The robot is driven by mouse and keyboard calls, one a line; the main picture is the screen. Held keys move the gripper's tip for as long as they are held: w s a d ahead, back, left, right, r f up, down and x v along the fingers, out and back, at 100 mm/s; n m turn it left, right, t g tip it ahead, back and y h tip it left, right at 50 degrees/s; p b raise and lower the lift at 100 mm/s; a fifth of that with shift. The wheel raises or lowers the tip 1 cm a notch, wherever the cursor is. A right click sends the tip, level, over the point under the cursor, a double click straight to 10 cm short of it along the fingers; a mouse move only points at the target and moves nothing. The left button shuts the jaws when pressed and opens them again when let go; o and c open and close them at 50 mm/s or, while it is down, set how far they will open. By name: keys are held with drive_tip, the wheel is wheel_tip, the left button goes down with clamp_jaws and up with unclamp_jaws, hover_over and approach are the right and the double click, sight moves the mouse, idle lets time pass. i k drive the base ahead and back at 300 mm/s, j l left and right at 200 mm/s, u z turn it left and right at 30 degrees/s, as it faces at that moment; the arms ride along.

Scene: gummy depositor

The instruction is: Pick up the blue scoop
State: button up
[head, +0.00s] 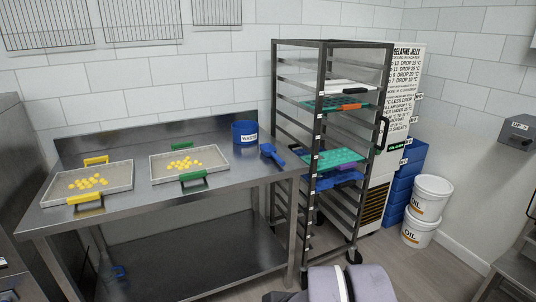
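The blue scoop (271,153) lies near the right end of the steel table, its handle pointing toward the front right. It is beside a blue tub (244,133) with a white label, and the two look slightly apart. Nothing holds the scoop. My gripper is not in view; only a grey, rounded part of my own body shows at the bottom edge.
The steel table (140,212) also bears two trays of yellow pieces, one with yellow handles (57,199) and one with green handles (225,171). A tall rack (299,220) with several trays stands close to the table's right end. White buckets (419,231) stand farther right.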

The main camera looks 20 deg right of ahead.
sight(268, 149)
drive_tip(key=i+z, duration=0.3)
drive_tip(key=i, duration=0.2)
drive_tip(key=i+j+z, duration=0.3)
drive_tip(key=i, duration=0.15)
drive_tip(key=i+j+z, duration=0.3)
drive_tip(key=i, duration=0.15)
drive_tip(key=i+j+z, duration=0.3)
drive_tip(key=i, duration=0.15)
